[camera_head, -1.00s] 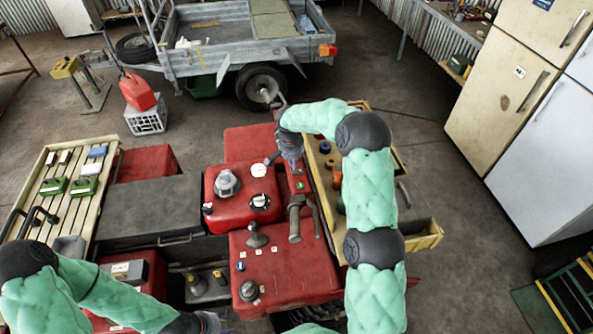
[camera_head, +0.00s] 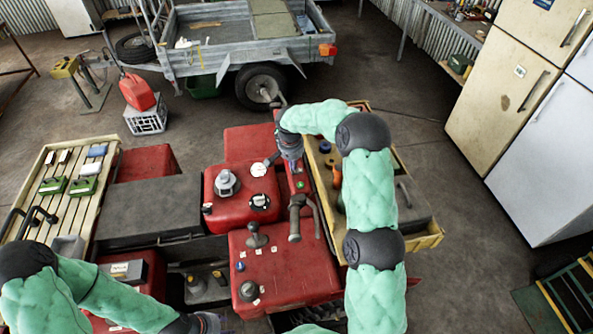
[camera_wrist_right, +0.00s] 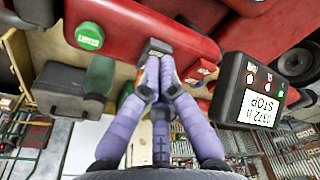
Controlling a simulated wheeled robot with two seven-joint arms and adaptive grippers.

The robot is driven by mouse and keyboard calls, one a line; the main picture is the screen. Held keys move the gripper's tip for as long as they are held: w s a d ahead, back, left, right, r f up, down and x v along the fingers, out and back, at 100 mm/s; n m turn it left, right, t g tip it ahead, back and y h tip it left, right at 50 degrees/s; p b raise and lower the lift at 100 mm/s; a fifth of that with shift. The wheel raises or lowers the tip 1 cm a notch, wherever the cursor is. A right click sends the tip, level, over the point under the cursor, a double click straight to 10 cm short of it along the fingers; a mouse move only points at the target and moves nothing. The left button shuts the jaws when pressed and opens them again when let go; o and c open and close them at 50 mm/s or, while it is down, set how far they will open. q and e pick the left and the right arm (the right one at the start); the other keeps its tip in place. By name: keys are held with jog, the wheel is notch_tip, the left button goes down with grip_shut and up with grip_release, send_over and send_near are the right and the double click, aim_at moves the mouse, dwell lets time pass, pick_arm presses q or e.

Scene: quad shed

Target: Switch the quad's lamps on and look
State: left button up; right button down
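The red quad (camera_head: 285,265) fills the middle of the head view. My right gripper (camera_head: 272,162) reaches over its far right part, beside the handlebar grip (camera_head: 295,222). In the right wrist view the purple fingers of this gripper (camera_wrist_right: 155,62) are together, with their tips at a small grey switch (camera_wrist_right: 155,47) on the red panel. The tips appear to touch it, but the contact is partly hidden. A green START button (camera_wrist_right: 90,36) is left of the switch. My left gripper (camera_head: 212,322) is low at the bottom edge, its fingers mostly cut off. No lit lamp is recognisable.
A wooden-slatted rack (camera_head: 50,215) with small items is at the left. A grey trailer (camera_head: 230,55) stands behind, fridges (camera_head: 520,70) at the right. Floor is clear between quad and fridges.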

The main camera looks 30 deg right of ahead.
jog(key=shift+f+b, duration=0.65)
jog(key=shift+f, duration=0.1)
dwell(0.3)
jog(key=shift+r, duration=0.15)
jog(key=shift+r+p, duration=1.15)
jog(key=shift+r, duration=2.25)
